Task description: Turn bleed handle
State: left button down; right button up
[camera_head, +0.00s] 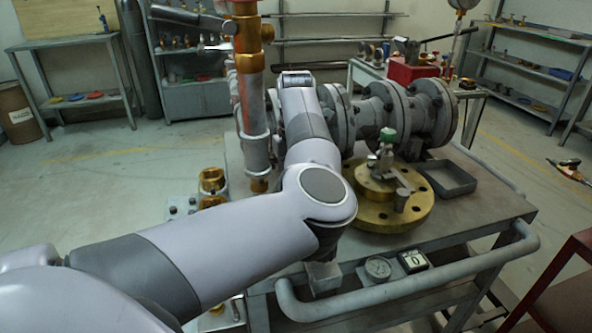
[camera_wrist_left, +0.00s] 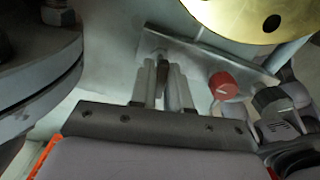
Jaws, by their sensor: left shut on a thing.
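My left gripper (camera_wrist_left: 164,78) shows in the left wrist view with its two pale fingers close together. They are shut on a narrow, dark part that looks like the bleed handle (camera_wrist_left: 160,52), mostly hidden between them. It is at a grey metal plate (camera_wrist_left: 205,58). A red knob (camera_wrist_left: 223,85) and a dark knob (camera_wrist_left: 271,98) sit just right of the fingers, apart from them. In the head view my left arm reaches over the cart and bends away, and it hides the gripper and the handle. My right gripper is in neither view.
A large grey flange (camera_wrist_left: 45,75) is close on the left of the wrist view. The cart (camera_head: 455,205) carries a flanged grey valve body (camera_head: 385,110), a brass flange (camera_head: 400,212) with a green-topped fitting, and an open tray (camera_head: 447,180). Orange and grey pipework (camera_head: 250,85) stands left of my forearm.

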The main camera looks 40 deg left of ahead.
pick_arm(q)
jog(key=shift+r+m, duration=0.1)
jog(key=shift+m, duration=0.7)
jog(key=c, duration=1.2)
grip_release()
notch_tip(320, 180, up, 7)
jog(key=shift+r, duration=0.1)
